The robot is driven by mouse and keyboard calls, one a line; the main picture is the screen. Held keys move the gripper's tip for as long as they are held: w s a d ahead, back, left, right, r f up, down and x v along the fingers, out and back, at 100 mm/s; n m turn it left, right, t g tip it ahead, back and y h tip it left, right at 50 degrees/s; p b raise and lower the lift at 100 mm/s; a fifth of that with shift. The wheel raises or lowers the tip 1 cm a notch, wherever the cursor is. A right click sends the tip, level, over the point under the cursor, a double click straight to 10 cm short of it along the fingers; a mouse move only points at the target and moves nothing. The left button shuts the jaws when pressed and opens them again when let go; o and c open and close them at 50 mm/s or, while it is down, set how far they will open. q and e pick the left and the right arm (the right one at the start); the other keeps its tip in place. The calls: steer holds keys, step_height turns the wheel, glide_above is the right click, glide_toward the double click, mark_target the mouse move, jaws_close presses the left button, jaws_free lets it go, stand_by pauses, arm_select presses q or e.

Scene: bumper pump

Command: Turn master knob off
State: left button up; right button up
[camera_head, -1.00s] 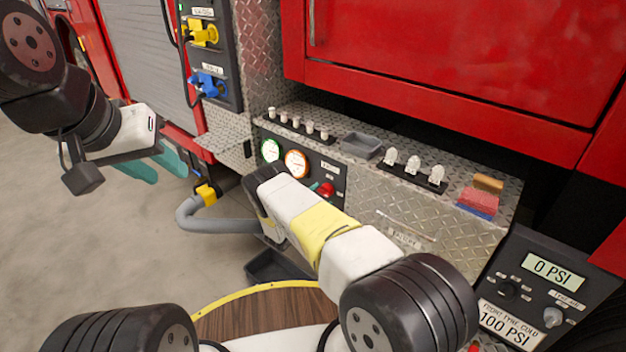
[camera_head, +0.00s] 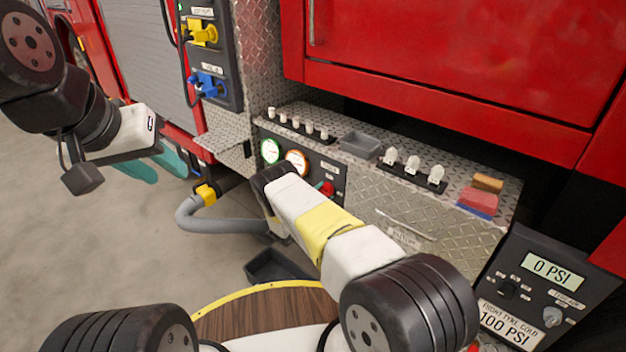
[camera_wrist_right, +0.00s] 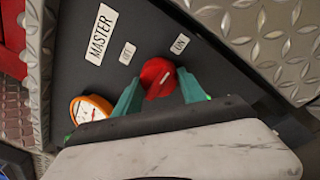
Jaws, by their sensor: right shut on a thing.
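The red master knob (camera_wrist_right: 157,73) sits on a dark panel (camera_wrist_right: 85,60) between the teal fingertips of my right gripper (camera_wrist_right: 160,80), which is shut on it. A short pale mark shows on the knob's face. The MASTER label (camera_wrist_right: 101,34), an OFF label (camera_wrist_right: 127,53) and an ON label (camera_wrist_right: 180,43) are on the panel above it. My left gripper (camera_head: 154,164) is open and empty, well left of the panel.
Two round gauges (camera_head: 270,151) are left of the knob. A grey tray (camera_head: 361,145), white levers (camera_head: 413,164) and coloured blocks (camera_head: 479,201) are on the ledge above. A grey hose (camera_head: 225,222) bends at lower left. A black bin (camera_head: 277,265) is below.

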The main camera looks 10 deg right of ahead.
steer(key=n, duration=0.8)
steer(key=shift+r+g, duration=0.1)
steer(key=shift+g, duration=0.3)
steer(key=n, duration=0.4)
steer(key=shift+g, duration=0.4)
steer(key=n, duration=0.4)
steer(key=shift+r+g, duration=0.1)
steer(key=shift+g, duration=0.2)
steer(key=shift+n, duration=0.4)
steer(key=o, duration=1.4)
steer(key=shift+c, duration=0.2)
